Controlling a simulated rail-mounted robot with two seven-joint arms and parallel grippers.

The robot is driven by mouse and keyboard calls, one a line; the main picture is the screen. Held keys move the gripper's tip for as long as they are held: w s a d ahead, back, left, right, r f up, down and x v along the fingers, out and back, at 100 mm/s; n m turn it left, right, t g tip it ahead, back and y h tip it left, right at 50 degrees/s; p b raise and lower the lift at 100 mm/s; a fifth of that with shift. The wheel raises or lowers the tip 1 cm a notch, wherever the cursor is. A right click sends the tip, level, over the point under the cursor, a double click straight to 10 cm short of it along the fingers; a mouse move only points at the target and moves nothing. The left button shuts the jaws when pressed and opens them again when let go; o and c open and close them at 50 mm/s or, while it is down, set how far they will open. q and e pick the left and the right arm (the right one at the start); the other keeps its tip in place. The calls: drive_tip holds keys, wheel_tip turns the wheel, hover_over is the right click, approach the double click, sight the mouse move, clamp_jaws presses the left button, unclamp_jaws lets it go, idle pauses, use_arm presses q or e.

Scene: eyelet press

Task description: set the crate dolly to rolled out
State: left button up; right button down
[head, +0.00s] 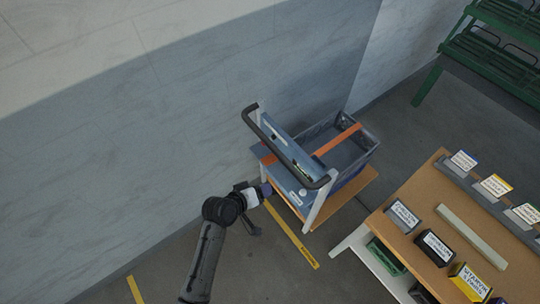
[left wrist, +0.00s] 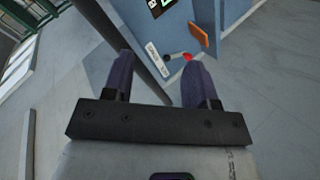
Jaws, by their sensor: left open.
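The crate dolly (head: 370,186) stands on the floor beside the wall, with a wooden deck, a black push handle (head: 287,156) on grey posts and a blue panel. A dark crate (head: 361,153) with an orange strap sits on it. My left gripper (head: 265,190) is open at the dolly's near left side, close to the blue panel. In the left wrist view my left gripper (left wrist: 158,70) has its fingers apart; a grey post (left wrist: 150,62) passes behind them. A small red-tipped lever (left wrist: 187,57) shows close to the right finger. Contact cannot be told. My right gripper is out of view.
A wooden-topped bench (head: 408,249) with labelled bins stands at the right. A green rack (head: 490,59) is at the top right. A yellow floor line (head: 292,236) runs past the dolly. Grey floor is open between dolly and bench.

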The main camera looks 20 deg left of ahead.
sight(274, 148)
use_arm(q)
drive_tip(key=w+a+r+n+t+y, duration=0.25)
drive_tip(key=a+n+t, duration=0.2)
drive_tip(key=n, duration=0.45)
drive_tip(key=shift+n+t, duration=0.3)
drive_tip(key=shift+t, duration=0.15)
drive_tip(key=shift+d+r+b+x, duration=0.15)
drive_tip(key=shift+b+x, duration=0.2)
drive_tip(key=shift+x, duration=2.1)
drive_tip(key=shift+d+b+x, duration=0.1)
drive_tip(key=shift+b+x, duration=0.25)
drive_tip(key=shift+x, duration=2.05)
drive_tip(key=shift+d+r+b+x, duration=0.15)
drive_tip(key=shift+b+x, duration=0.2)
drive_tip(key=shift+x, duration=2.1)
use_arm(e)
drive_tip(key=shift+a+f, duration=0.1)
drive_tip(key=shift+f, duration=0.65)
use_arm(q)
drive_tip(key=shift+f, duration=0.1)
drive_tip(key=shift+c, duration=0.2)
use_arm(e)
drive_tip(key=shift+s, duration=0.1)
use_arm(q)
clamp_jaws()
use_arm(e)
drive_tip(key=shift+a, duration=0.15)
